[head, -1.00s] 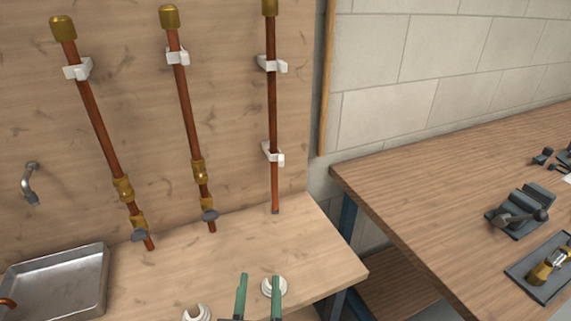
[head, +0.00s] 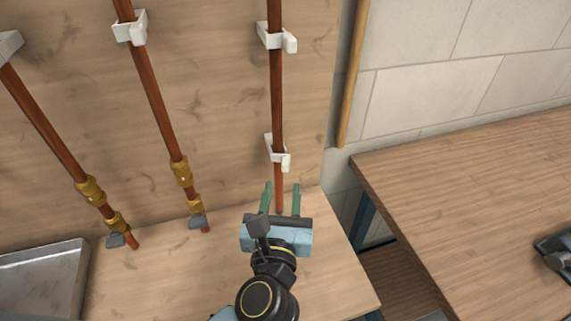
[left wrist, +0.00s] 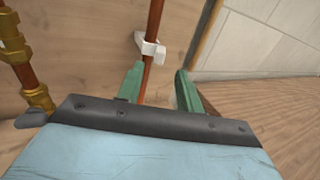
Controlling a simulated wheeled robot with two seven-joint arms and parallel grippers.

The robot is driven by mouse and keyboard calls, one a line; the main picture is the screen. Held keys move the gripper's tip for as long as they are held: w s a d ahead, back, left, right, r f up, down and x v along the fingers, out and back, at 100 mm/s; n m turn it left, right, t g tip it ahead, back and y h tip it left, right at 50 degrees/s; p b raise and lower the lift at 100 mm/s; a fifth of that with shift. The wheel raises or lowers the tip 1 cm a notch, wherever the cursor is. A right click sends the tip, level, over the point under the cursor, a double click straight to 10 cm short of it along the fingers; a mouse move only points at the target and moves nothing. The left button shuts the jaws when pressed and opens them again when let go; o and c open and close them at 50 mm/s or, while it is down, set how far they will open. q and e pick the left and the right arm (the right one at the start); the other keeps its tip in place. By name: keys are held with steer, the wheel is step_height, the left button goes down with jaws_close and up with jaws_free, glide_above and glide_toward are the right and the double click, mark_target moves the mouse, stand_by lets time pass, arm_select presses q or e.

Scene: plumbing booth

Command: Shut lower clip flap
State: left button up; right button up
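The white lower clip (head: 278,152) sits on the right-hand copper pipe (head: 277,100), near its lower end. Its flap (head: 286,163) sticks out at the front right; I cannot tell its exact angle. The clip also shows in the left wrist view (left wrist: 150,47), just beyond the fingertips. My left gripper (head: 281,186) is open, with two green fingers pointing at the board. In the head view its fingers lie just below the clip, on either side of the pipe's lower end. In the left wrist view the fingers (left wrist: 158,78) are apart with nothing gripped. My right gripper is not in view.
An upper white clip (head: 276,37) holds the same pipe. Another copper pipe (head: 150,85) with brass fittings (head: 182,172) stands to the left. A metal sink (head: 45,282) is at lower left. A wooden bench (head: 460,190) lies to the right. The board around the lower clip is clear.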

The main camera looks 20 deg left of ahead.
mark_target(285, 169)
arm_select(q)
steer(key=x, duration=0.6)
steer(key=shift+w, duration=0.3)
jaws_close()
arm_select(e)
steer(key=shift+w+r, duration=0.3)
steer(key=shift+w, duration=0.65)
